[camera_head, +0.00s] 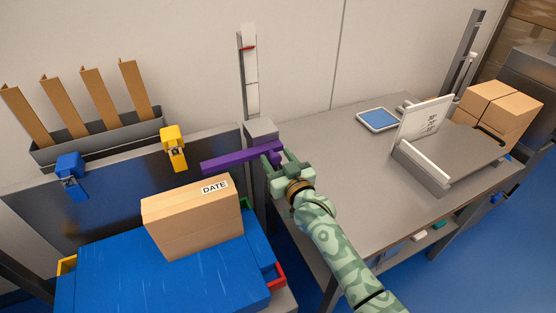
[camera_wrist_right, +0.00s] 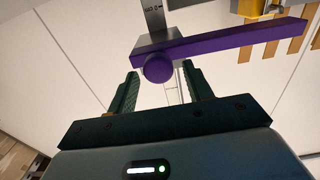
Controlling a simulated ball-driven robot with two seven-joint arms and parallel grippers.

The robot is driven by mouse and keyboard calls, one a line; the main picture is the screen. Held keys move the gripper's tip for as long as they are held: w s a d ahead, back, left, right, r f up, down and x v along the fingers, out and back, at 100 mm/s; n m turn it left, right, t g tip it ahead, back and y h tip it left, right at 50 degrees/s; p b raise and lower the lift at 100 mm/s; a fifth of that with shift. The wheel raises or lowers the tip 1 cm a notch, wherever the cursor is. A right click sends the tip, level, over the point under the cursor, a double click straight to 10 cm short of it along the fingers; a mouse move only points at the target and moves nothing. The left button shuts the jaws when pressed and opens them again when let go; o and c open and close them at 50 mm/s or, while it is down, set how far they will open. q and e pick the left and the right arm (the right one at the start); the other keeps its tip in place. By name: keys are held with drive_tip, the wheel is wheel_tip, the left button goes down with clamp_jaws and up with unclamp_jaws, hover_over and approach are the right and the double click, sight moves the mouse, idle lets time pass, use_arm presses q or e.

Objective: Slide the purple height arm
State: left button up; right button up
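The purple height arm (camera_head: 235,157) juts out level to the left from the foot of an upright measuring post (camera_head: 251,85). In the right wrist view the arm (camera_wrist_right: 235,40) crosses the top, and its round purple knob (camera_wrist_right: 158,69) faces the camera. My right gripper (camera_head: 273,155) is at the arm's right end. In the right wrist view my right gripper (camera_wrist_right: 160,74) is open, its fingers on either side of the knob, with a gap showing on each side. My left gripper is not in view.
A cardboard box labelled DATE (camera_head: 190,218) sits on a blue tub (camera_head: 150,280), below and left of the arm. Yellow (camera_head: 173,148) and blue (camera_head: 71,176) clamps sit on a grey panel. The grey table (camera_head: 350,170) has free room; a blue-topped pad (camera_head: 378,119) lies there.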

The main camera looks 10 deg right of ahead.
use_arm(q)
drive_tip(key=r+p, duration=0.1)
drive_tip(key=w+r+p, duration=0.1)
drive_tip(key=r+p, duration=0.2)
drive_tip(key=p, duration=0.1)
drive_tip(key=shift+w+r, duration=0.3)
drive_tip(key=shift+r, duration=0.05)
use_arm(e)
drive_tip(key=s+d, duration=0.3)
drive_tip(key=s, duration=1.3)
